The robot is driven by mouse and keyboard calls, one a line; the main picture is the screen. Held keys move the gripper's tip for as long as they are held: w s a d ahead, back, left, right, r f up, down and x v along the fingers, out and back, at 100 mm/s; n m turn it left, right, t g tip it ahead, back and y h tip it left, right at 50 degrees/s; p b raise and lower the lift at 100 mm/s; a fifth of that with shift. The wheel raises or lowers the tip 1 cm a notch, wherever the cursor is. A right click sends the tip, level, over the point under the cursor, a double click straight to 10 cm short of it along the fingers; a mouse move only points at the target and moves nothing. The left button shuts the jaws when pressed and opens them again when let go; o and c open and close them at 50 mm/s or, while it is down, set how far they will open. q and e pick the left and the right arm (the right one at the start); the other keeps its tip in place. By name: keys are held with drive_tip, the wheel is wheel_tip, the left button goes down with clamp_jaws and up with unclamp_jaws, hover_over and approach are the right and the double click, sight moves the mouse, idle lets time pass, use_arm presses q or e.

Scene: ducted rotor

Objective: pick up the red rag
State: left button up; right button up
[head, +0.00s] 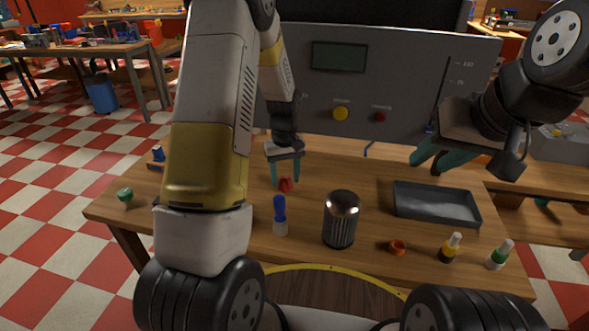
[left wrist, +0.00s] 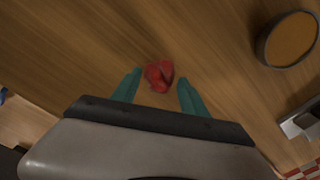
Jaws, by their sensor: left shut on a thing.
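The red rag (head: 285,184) is a small crumpled bundle near the middle of the wooden table. It also shows in the left wrist view (left wrist: 158,76) at the fingertips. My left gripper (head: 285,175) reaches down over it from above, with one teal finger on each side, and is shut on the rag. In the left wrist view my left gripper (left wrist: 158,88) shows some space between fingers and rag; contact is hard to see. My right gripper (head: 440,162) hangs empty above the table at the right, its teal fingers apart.
A blue-capped bottle (head: 280,215) and a dark metal canister (head: 341,219) stand in front of the rag. A grey panel (head: 385,90) stands behind.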

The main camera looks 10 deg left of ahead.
sight(285, 176)
use_arm(q)
wheel_tip(285, 176, up, 10)
drive_tip(key=shift+r, duration=0.1)
idle(0.4)
drive_tip(key=o, duration=0.8)
drive_tip(key=shift+c, duration=0.2)
drive_tip(key=c, duration=0.5)
